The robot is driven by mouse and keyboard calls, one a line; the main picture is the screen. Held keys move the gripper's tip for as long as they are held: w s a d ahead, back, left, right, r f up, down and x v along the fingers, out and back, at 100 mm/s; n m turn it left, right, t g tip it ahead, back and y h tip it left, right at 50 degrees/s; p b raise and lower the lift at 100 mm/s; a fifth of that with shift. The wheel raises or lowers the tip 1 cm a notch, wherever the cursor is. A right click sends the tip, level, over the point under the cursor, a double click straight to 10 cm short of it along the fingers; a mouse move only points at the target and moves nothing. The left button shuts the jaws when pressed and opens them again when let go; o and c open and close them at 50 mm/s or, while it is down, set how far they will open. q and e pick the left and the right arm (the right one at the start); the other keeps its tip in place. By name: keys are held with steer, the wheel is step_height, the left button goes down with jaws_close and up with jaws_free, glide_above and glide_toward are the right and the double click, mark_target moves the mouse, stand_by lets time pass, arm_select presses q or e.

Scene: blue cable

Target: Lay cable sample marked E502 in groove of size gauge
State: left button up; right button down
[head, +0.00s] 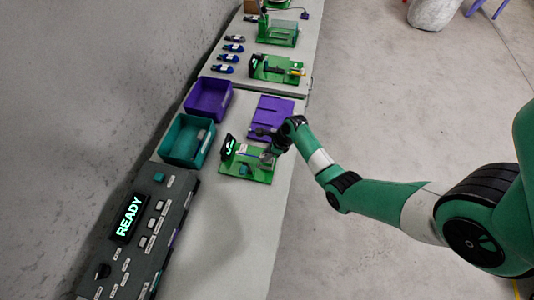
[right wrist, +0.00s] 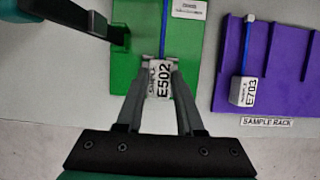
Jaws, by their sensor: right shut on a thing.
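My right gripper (right wrist: 160,68) is shut on the white tag of the cable sample marked E502 (right wrist: 158,82). Its thin blue cable (right wrist: 164,30) runs up from the tag, over the green base of the size gauge (right wrist: 193,48) in the right wrist view. I cannot tell whether the cable touches the gauge or lies in its groove. In the head view my right gripper (head: 268,156) is over the right side of the green gauge (head: 260,177), which has a small dark display (head: 229,146). My left gripper is not in view.
The purple sample rack (right wrist: 288,45) holds a sample marked E703 (right wrist: 244,91); the rack (head: 272,108) lies behind the gauge. Teal (head: 177,150) and purple (head: 199,108) bins stand left. A console (head: 125,230) reads READY.

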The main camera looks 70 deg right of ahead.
stand_by(0.7)
steer(key=shift+f+p, duration=0.1)
steer(key=shift+p, duration=0.25)
stand_by(0.4)
steer(key=shift+p, duration=0.3)
steer(key=shift+f+b, duration=1)
steer(key=shift+f, duration=0.5)
stand_by(0.8)
steer(key=shift+c, duration=2.2)
jaws_free()
